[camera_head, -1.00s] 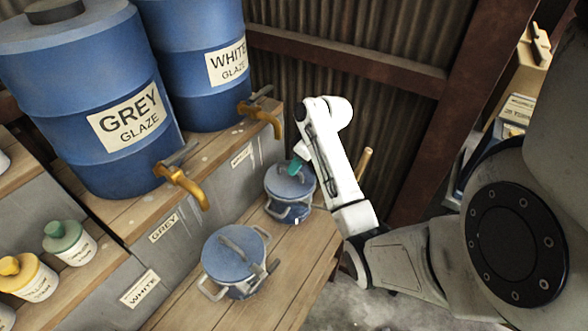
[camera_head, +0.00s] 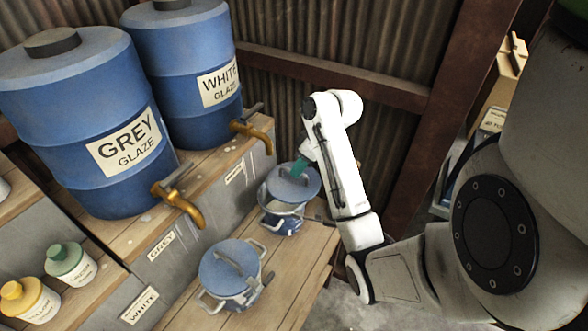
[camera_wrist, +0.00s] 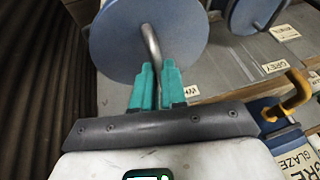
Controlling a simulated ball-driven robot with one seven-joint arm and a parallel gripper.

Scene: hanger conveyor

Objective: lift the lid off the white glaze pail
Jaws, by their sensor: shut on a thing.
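The far blue pail (camera_head: 283,222) stands on the wooden bench below the white glaze drum. Its round blue lid (camera_head: 292,184) sits above the rim, with a pale gap showing between them. My gripper (camera_head: 299,167) is over this lid, its teal fingers partly hidden by my arm. In the wrist view, the teal fingers (camera_wrist: 158,82) are shut on the grey bar handle of the lid (camera_wrist: 115,35). The pail's body is hidden behind the lid there.
A second lidded blue pail (camera_head: 232,272) stands nearer on the bench. Brass taps (camera_head: 250,132) (camera_head: 180,200) stick out from the white glaze drum (camera_head: 185,105) and grey glaze drum (camera_head: 75,165). A corrugated wall with brown beams (camera_head: 350,80) stands behind. Small jars (camera_head: 70,265) are at lower left.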

